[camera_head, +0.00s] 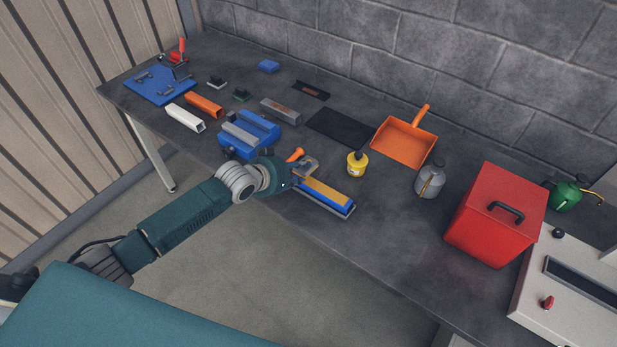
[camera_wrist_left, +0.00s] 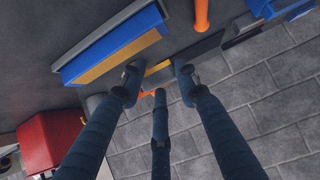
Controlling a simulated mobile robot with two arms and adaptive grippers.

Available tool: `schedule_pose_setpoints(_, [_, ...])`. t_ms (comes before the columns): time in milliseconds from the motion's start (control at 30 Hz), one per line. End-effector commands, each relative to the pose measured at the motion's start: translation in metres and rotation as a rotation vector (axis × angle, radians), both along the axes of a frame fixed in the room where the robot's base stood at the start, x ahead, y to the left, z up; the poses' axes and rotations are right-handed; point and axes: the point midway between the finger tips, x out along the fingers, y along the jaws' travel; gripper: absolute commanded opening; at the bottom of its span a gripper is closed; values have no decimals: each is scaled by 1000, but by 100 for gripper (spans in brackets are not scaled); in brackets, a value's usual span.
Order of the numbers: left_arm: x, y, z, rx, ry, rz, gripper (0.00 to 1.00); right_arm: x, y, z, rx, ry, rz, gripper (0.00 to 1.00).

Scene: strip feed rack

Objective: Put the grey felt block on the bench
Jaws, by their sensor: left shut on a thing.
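My left gripper (camera_head: 306,168) is above the front part of the dark bench (camera_head: 385,225), beside a blue and yellow block. Its fingers, seen in the left wrist view (camera_wrist_left: 159,88), are shut on a small grey piece with a yellowish edge (camera_wrist_left: 158,75), which I take to be the grey felt block. The fingers hide much of it, and I cannot tell whether it touches the bench. My right gripper is not in view.
The long blue and yellow block (camera_head: 327,194) lies at the bench's front edge. An orange handle (camera_head: 294,155), blue vise (camera_head: 262,132) and yellow pot (camera_head: 357,164) are close by. An orange dustpan (camera_head: 404,142) and red box (camera_head: 492,215) stand right.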

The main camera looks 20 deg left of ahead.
Motion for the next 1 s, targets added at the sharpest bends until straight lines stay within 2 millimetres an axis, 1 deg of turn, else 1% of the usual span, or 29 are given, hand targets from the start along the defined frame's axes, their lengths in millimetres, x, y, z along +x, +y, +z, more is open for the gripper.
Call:
schedule_pose_setpoints(233, [0, 0, 0, 0, -1, 0, 10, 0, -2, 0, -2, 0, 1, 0])
schedule_pose_setpoints(333, [-2, 1, -1, -1, -1, 1, 10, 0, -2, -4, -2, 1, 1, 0])
schedule_pose_setpoints(467, [-12, 5, 0, -2, -1, 0, 10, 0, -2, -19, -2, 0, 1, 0])
schedule_pose_setpoints(567, [-27, 11, 8, -2, -3, -17, 10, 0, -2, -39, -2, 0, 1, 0])
schedule_pose_setpoints(667, [-51, 14, 22, 1, -5, -64, 10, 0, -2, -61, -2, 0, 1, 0])
schedule_pose_setpoints(767, [-81, 14, 41, 5, -4, -142, 10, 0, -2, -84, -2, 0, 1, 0])
schedule_pose_setpoints(867, [-121, 8, 60, 9, -2, -257, 10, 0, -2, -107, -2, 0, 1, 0])
schedule_pose_setpoints(900, [-137, 5, 67, 9, -2, -304, 10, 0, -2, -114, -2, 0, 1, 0])
schedule_pose_setpoints(1000, [-173, -4, 80, 8, -1, -414, 10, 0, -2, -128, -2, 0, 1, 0])
